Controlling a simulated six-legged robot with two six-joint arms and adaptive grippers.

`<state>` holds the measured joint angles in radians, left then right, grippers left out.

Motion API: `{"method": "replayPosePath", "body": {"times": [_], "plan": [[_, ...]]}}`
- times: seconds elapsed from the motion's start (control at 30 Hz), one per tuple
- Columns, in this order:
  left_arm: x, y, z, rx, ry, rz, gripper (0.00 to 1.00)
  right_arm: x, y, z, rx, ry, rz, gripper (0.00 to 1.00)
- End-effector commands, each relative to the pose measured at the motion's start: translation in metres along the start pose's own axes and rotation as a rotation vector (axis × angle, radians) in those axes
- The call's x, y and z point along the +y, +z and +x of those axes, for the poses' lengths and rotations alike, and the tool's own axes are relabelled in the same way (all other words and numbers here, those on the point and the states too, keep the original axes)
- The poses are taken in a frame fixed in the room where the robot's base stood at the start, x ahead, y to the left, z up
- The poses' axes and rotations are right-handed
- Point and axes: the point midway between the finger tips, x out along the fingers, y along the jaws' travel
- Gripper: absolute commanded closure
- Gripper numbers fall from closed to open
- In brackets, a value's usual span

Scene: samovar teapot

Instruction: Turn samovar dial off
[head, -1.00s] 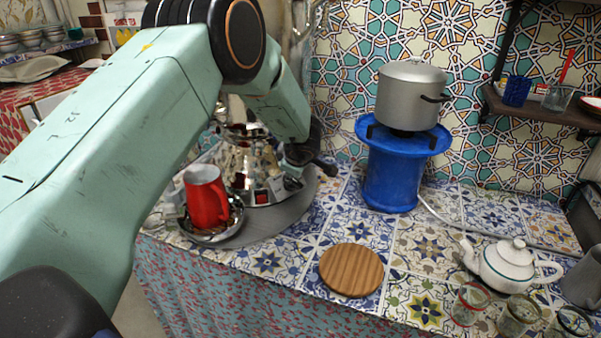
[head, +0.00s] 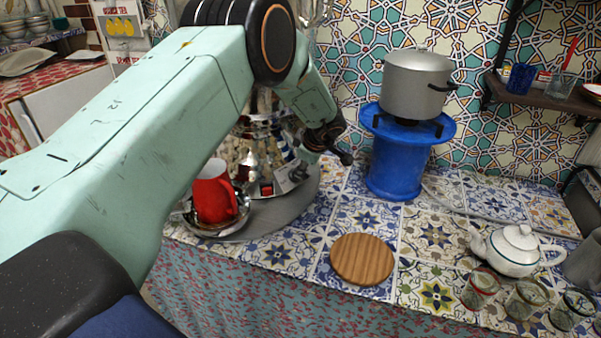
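The shiny chrome samovar (head: 246,150) stands on a round grey base at the left of the counter, largely hidden behind my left arm. A small red switch-like part (head: 266,189) shows low on its front, with a silver panel beside it. I cannot make out the dial clearly. My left gripper (head: 338,154) is at the samovar's right side, above the counter. It is dark and seen partly from behind, and I cannot tell whether its fingers are open or touch anything. My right gripper is not in view.
A red mug (head: 213,195) sits in a metal bowl in front of the samovar. A blue stand (head: 396,172) carries a grey pot (head: 416,86). A wooden round board (head: 361,259), a white teapot (head: 514,251) and several glasses are on the tiled counter to the right.

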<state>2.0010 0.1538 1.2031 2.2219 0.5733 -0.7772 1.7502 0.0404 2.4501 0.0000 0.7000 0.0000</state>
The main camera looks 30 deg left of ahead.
Motion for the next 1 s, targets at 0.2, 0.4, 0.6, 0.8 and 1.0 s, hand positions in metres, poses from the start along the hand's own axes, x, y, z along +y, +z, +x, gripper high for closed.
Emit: {"method": "replayPosePath", "body": {"times": [0.2,0.4,0.6,0.8,1.0], "plan": [[0.0,0.001,0.035,-0.001,0.001,0.001,0.63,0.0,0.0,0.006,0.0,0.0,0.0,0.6],[0.0,0.0,0.05,-0.001,0.002,0.002,0.63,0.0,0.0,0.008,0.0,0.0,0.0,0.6],[0.001,-0.001,0.052,-0.002,0.002,0.003,0.63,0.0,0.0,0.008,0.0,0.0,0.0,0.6],[0.001,-0.001,0.051,-0.002,0.002,0.003,0.71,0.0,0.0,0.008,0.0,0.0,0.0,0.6],[0.001,-0.001,0.051,-0.002,0.002,0.003,0.88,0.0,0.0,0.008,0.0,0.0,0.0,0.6]]}}
